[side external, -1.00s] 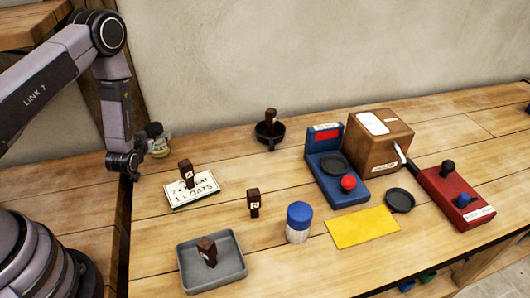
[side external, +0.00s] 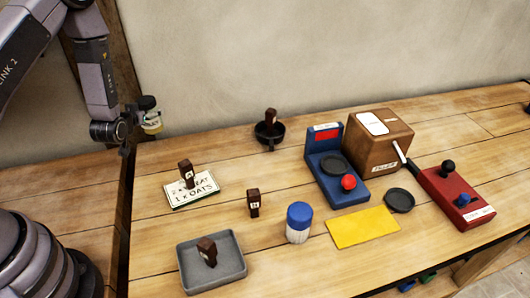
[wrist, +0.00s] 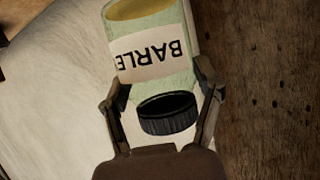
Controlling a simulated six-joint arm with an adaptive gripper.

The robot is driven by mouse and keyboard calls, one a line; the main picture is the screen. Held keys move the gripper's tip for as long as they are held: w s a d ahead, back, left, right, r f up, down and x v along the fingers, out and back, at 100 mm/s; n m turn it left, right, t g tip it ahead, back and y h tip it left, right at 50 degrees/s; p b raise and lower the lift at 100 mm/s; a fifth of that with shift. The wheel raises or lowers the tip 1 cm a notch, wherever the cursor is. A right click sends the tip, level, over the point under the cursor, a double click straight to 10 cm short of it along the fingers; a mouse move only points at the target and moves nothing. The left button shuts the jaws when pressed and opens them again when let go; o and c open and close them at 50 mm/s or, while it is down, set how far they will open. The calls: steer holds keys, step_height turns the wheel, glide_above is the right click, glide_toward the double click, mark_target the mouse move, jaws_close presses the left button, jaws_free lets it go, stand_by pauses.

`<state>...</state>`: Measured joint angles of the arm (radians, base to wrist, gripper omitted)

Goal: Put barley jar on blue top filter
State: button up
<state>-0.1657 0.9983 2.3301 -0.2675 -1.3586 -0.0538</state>
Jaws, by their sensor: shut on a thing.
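The barley jar (side external: 152,125) is a greenish glass jar with a white label and a dark cap. My gripper (wrist: 158,88) is shut on it, one finger on each side, in the wrist view. There the jar (wrist: 155,55) shows its black cap towards my palm and part of its label, "BARLE". In the side view the jar hangs in the air at the upper left, above the table's left end, cap up and slightly tilted. A white ribbed cylinder with a blue top (side external: 299,223), seemingly the blue top filter, stands upright at the front middle of the table, well apart from the jar.
Dark brown blocks stand on a card (side external: 205,200), in a grey tray (side external: 233,277), in a black pan (side external: 262,137) and on bare wood (side external: 253,204). A blue scale (side external: 335,193), yellow mat (side external: 350,235), wooden box (side external: 375,150) and red device (side external: 450,205) are at right.

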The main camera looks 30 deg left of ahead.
steer(key=w+d+r+m+h, duration=0.1)
steer(key=d+r+m+h, duration=0.2)
steer(key=d, duration=0.7)
steer(key=w+d+r+m+h, duration=0.1)
steer(key=d+m+h, duration=0.25)
steer(key=d, duration=0.65)
steer(key=w+d+r+m+h, duration=0.1)
steer(key=d+r+m+h, duration=0.3)
steer(key=d, duration=0.6)
steer(key=s+d+m+g+h, duration=0.2)
steer(key=s+d+m+h, duration=0.15)
steer(key=d, duration=0.55)
steer(key=s+d+m+g+h, duration=0.25)
steer(key=s+d, duration=0.25)
steer(key=d, duration=0.3)
glide_above(300, 210)
steer(key=shift+n+h, duration=0.25)
step_height(300, 210, down, 7)
steer(key=shift+s+r, duration=0.1)
steer(key=shift+f, duration=0.3)
steer(key=o, duration=1.2)
steer(key=shift+o, duration=0.2)
